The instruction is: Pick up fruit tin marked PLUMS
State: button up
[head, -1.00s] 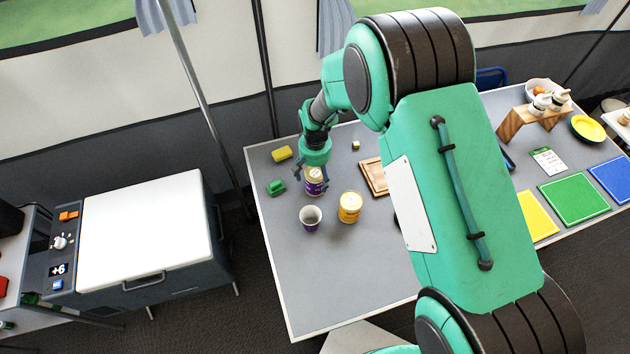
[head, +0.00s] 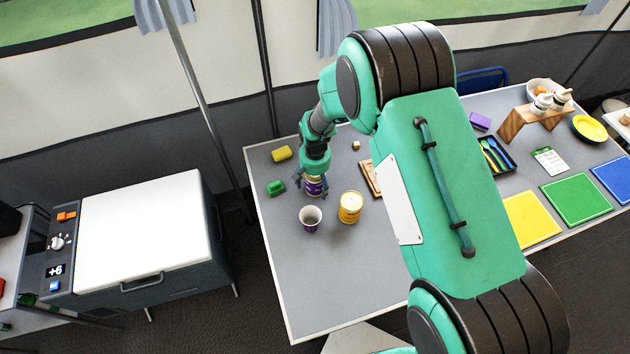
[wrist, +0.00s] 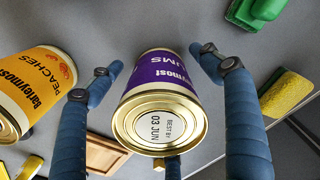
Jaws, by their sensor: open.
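The purple fruit tin (wrist: 165,75) stands on the table, its label partly reading "UMS" in the wrist view. Its gold lid with a "BEST BY" date faces the wrist camera. In the head view the tin (head: 313,188) shows just below my gripper (head: 312,180). In the wrist view the blue fingers of my gripper (wrist: 165,85) are open, spread to either side of the tin, with visible gaps. A third fingertip shows below the lid. A yellow tin marked PEACHES (wrist: 30,90) stands to the left in the wrist view; it also shows in the head view (head: 350,208).
A green object (head: 276,188) and a yellow sponge (head: 281,153) lie left of my gripper. A wooden board (head: 371,180) lies to the right. The table's front left area is clear.

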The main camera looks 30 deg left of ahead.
aim_at(315, 181)
jog(key=c, duration=1.8)
jog(key=shift+c, duration=0.2)
jog(key=shift+r, duration=0.1)
jog(key=shift+r+p, duration=0.95)
jog(key=shift+r, duration=4)
